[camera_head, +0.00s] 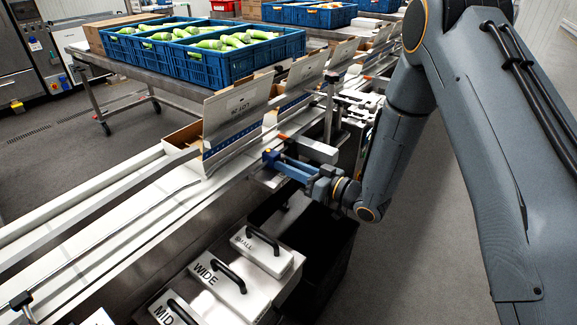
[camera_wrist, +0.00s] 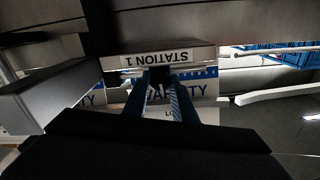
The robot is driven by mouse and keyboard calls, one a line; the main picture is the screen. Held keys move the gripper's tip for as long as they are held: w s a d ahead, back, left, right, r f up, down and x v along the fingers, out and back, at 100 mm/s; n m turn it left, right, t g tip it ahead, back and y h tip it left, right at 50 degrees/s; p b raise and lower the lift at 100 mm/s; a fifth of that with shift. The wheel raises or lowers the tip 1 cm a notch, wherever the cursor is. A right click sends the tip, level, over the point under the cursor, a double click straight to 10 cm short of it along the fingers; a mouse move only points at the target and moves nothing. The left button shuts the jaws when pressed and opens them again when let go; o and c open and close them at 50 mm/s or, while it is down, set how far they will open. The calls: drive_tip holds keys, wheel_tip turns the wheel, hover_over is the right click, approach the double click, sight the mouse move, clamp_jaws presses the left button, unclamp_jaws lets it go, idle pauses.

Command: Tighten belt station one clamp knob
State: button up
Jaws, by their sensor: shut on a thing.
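My gripper (camera_head: 272,158) has blue fingers and reaches to the near edge of the belt line, beside the station's grey clamp block (camera_head: 315,149). In the wrist view its two fingers (camera_wrist: 161,88) reach up to a small dark knob (camera_wrist: 160,74) just below a white label reading STATION 1 (camera_wrist: 156,61), which appears upside down. The fingers are closed around the knob. The knob is mostly hidden by the fingers in the head view, and how tight it is cannot be told.
An open carton (camera_head: 236,112) stands on the belt just behind the gripper.

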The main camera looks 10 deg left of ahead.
drive_tip(key=shift+m, duration=0.8)
drive_tip(key=o, duration=1)
drive_tip(key=shift+o, duration=0.2)
drive_tip(key=b+v, duration=0.1)
drive_tip(key=v, duration=0.6)
drive_tip(key=shift+d, duration=0.4)
drive_tip(key=shift+s, duration=0.2)
